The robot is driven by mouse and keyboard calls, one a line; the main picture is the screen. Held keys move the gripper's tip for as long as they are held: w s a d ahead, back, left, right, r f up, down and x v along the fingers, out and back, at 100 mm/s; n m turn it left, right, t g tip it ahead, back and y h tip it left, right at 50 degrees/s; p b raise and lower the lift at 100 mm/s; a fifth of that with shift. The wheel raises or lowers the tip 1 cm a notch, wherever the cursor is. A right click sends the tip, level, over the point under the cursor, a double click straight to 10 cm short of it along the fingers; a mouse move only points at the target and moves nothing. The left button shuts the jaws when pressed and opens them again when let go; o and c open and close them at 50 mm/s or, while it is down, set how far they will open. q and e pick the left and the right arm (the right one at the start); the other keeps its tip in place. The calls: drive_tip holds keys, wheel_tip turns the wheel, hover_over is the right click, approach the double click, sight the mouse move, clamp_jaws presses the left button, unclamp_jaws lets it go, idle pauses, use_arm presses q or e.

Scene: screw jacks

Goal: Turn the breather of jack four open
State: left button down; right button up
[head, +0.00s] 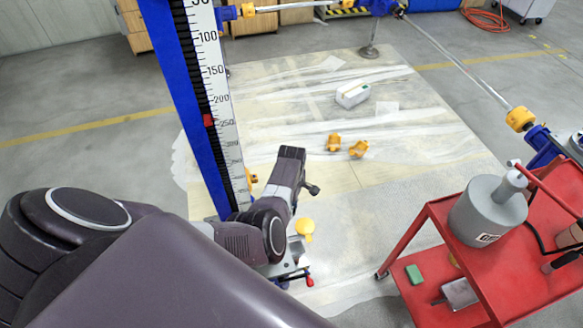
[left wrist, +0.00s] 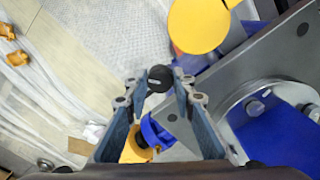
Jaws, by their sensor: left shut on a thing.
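My left gripper (left wrist: 160,92) is shut on a small black round knob with a pale slot line, the breather (left wrist: 159,77), which sits between its fingertips in the left wrist view. Beside it is a grey steel plate (left wrist: 275,60) with bolts and blue parts. A yellow disc (left wrist: 198,25) is above right of the fingertips. In the head view my left arm bends down beside a jack, a blue column with a white scale (head: 213,85); the fingers and breather cannot be made out there. A yellow cap (head: 305,226) shows just right of my arm. My right gripper is not in view.
A red cart (head: 430,225) with a grey canister (head: 487,210) stands at the right. Steel rods span the top and right. The floor between jack and cart is mostly clear.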

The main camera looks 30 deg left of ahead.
use_arm(q)
drive_tip(key=n, duration=0.5)
drive_tip(key=shift+n+b, duration=0.3)
drive_tip(key=shift+b, duration=0.1)
drive_tip(key=n+b, duration=0.1)
drive_tip(key=n, duration=0.3)
drive_tip(key=shift+w, duration=0.1)
drive_tip(key=shift+n, duration=0.6)
drive_tip(key=c, duration=1.6)
unclamp_jaws()
drive_tip(key=shift+r, duration=0.1)
wheel_tip(320, 180, up, 12)
drive_tip(key=shift+f, duration=0.1)
